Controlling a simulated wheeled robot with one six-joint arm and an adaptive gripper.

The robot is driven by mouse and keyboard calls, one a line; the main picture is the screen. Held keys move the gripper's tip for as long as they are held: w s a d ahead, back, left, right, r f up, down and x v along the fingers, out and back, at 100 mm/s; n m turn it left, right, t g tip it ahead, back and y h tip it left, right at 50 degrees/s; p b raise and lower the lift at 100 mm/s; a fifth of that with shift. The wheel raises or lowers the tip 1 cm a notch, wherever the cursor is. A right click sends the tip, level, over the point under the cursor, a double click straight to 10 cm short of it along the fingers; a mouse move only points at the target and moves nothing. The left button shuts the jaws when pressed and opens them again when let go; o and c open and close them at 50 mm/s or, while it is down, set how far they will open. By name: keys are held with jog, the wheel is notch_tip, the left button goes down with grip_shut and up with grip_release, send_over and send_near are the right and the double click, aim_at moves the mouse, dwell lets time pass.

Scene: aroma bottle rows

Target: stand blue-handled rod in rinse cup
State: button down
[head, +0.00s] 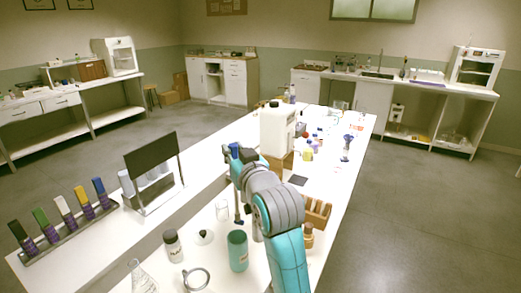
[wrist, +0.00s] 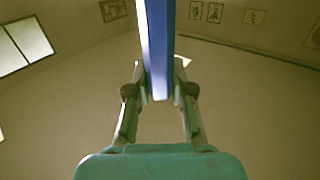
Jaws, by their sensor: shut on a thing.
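My gripper (head: 236,155) is raised above the middle of the white bench in the head view. In the wrist view its two fingers (wrist: 160,92) are closed on the blue handle (wrist: 158,45) of the rod, which runs up out of the picture. The blue also shows at the gripper in the head view (head: 233,149). A thin dark shaft (head: 238,203) shows upright below the gripper; I cannot tell whether it is the rod's lower part. A small clear glass cup (head: 222,211), possibly the rinse cup, stands on the bench just left of that shaft.
A teal jar (head: 237,251), a dark-capped bottle (head: 173,246) and a flask (head: 142,279) stand near the front. A white canister (head: 277,130) stands behind my arm. A wooden rack (head: 317,211) is at right. A rack of coloured-topped items (head: 70,227) is at far left.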

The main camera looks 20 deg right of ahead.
aim_at(236, 214)
jog(key=shift+a+f, duration=0.15)
jog(key=shift+a, duration=0.15)
jog(key=shift+f, duration=8.3)
jog(key=c, duration=0.9)
grip_release()
jog(key=shift+c, duration=0.2)
jog(key=s, duration=1.2)
jog(key=shift+d+f, duration=0.1)
